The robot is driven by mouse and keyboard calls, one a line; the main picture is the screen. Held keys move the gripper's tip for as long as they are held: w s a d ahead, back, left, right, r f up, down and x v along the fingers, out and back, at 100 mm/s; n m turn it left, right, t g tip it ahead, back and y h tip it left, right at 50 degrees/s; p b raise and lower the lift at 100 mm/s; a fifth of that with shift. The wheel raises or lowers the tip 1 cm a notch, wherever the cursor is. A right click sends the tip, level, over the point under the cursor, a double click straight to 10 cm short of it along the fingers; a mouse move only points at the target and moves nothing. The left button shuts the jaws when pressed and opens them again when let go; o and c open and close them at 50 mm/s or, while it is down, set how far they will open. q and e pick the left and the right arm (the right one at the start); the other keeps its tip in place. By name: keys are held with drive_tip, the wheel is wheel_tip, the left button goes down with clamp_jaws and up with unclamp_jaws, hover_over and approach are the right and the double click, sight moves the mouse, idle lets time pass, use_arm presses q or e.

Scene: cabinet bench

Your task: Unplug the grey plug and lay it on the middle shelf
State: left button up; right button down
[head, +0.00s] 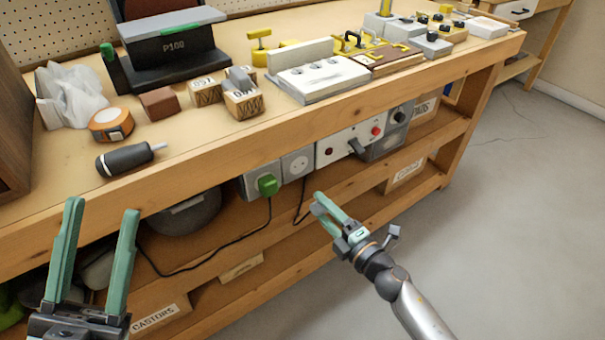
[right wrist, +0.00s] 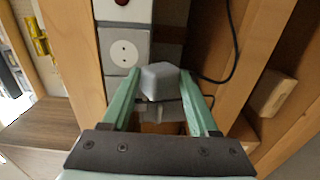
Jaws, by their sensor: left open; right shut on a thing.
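My right gripper (head: 325,205) is in front of the bench's shelf space, shut on the grey plug (right wrist: 160,80). The plug is a pale grey block between the fingertips in the right wrist view; the fingers hide it in the head view. The grey-framed socket (head: 298,163) is empty and its two holes show; it also appears in the right wrist view (right wrist: 123,54). The plug is clear of it. A dark cord (head: 298,210) runs near my right gripper. The middle shelf (head: 445,136) is below the sockets. My left gripper (head: 101,208) is open and empty, left of the bench front.
A switch box (head: 348,145) and a grey knob box (head: 385,140) are to the right. Labelled bins (head: 408,172) stand on the shelves. The benchtop is crowded with tools and blocks.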

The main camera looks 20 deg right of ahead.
use_arm(q)
wheel_tip(320, 180, down, 10)
drive_tip(key=d+b, duration=0.1)
drive_tip(key=b, duration=0.7)
drive_tip(key=shift+w+g+b, duration=0.2)
drive_tip(key=shift+g+b, duration=0.1)
drive_tip(key=shift+b, duration=0.05)
use_arm(e)
wheel_tip(320, 180, down, 10)
drive_tip(key=shift+r, duration=0.2)
